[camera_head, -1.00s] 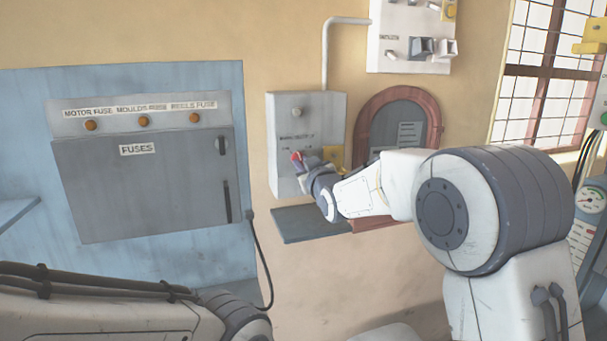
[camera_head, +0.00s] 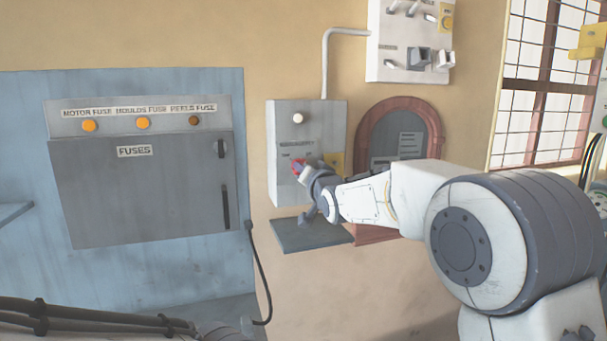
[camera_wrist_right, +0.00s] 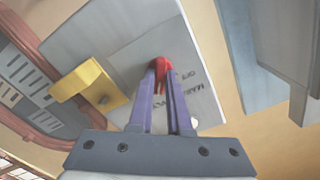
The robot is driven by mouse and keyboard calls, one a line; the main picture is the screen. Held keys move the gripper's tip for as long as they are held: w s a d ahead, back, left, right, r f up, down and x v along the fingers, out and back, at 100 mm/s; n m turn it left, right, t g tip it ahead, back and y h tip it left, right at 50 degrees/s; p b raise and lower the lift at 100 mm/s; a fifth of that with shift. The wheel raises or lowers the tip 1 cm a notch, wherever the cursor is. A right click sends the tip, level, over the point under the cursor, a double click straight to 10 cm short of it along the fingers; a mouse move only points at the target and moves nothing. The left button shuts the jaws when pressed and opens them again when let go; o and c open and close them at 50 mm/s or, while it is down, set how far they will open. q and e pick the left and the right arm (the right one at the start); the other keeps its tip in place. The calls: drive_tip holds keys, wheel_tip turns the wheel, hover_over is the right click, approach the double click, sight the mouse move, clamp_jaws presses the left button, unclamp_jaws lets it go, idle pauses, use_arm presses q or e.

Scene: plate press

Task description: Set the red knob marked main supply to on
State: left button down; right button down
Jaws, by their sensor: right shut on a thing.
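The red knob (camera_head: 297,167) is on the front of the grey main supply box (camera_head: 283,135), below a round white lamp (camera_head: 298,118) that looks bright. My right gripper (camera_head: 304,169) reaches it from the right. In the right wrist view the red knob (camera_wrist_right: 159,65) sits between the two fingertips of my right gripper (camera_wrist_right: 158,78), which is shut on it. MAIN SUPPLY lettering and the word OFF show on the box face beside the knob. The fingers partly hide the knob, so I cannot tell its exact pointing. My left gripper is out of view.
A yellow part (camera_head: 336,163) is at the box's right side, close to my gripper. A grey shelf (camera_head: 312,236) juts out below. A red-framed arched panel (camera_head: 427,115) is to the right. The fuse cabinet (camera_head: 150,195) is left, with two bright orange lamps and one dark.

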drive_tip(key=shift+m, duration=1.1)
drive_tip(key=c, duration=0.9)
unclamp_jaws()
drive_tip(key=shift+o, duration=0.2)
drive_tip(key=b+v, duration=0.3)
drive_tip(key=v, duration=0.7)
drive_tip(key=shift+s, duration=0.2)
